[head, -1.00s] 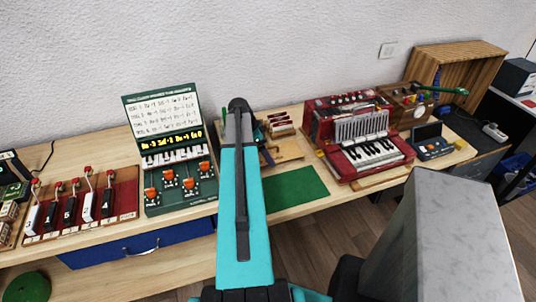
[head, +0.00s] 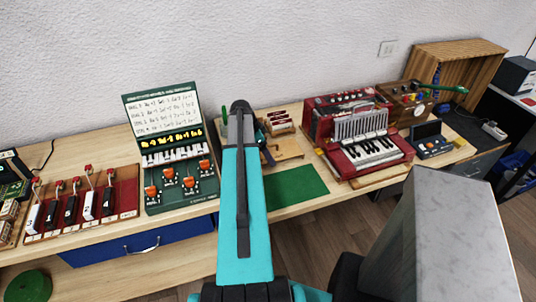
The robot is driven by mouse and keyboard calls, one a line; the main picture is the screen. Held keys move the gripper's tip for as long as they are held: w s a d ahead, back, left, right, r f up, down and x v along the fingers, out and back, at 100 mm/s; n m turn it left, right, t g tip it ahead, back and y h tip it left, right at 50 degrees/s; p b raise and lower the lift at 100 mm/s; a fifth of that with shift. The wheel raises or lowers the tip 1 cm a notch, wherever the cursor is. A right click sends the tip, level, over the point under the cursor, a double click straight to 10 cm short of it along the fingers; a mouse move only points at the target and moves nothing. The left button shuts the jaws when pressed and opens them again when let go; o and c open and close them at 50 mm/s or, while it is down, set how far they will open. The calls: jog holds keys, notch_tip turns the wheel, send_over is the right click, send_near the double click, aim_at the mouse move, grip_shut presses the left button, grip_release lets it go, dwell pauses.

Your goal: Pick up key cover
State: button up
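I cannot make out with certainty which thing is the key cover. A red keyboard instrument (head: 358,165) with white and black keys stands on the right half of the bench, and its keys show uncovered. A green panel (head: 172,190) with a small keyboard and orange-topped pieces stands left of my arm. My teal arm reaches over the middle of the bench and hides part of it. My gripper does not show; it is hidden behind the arm.
A red board (head: 125,190) with several keys lies on the left. A green mat (head: 295,187) lies bare right of my arm. A wooden stand (head: 286,148) is behind it. A wooden crate (head: 478,52) stands back right. A marble-like block (head: 450,240) fills the lower right.

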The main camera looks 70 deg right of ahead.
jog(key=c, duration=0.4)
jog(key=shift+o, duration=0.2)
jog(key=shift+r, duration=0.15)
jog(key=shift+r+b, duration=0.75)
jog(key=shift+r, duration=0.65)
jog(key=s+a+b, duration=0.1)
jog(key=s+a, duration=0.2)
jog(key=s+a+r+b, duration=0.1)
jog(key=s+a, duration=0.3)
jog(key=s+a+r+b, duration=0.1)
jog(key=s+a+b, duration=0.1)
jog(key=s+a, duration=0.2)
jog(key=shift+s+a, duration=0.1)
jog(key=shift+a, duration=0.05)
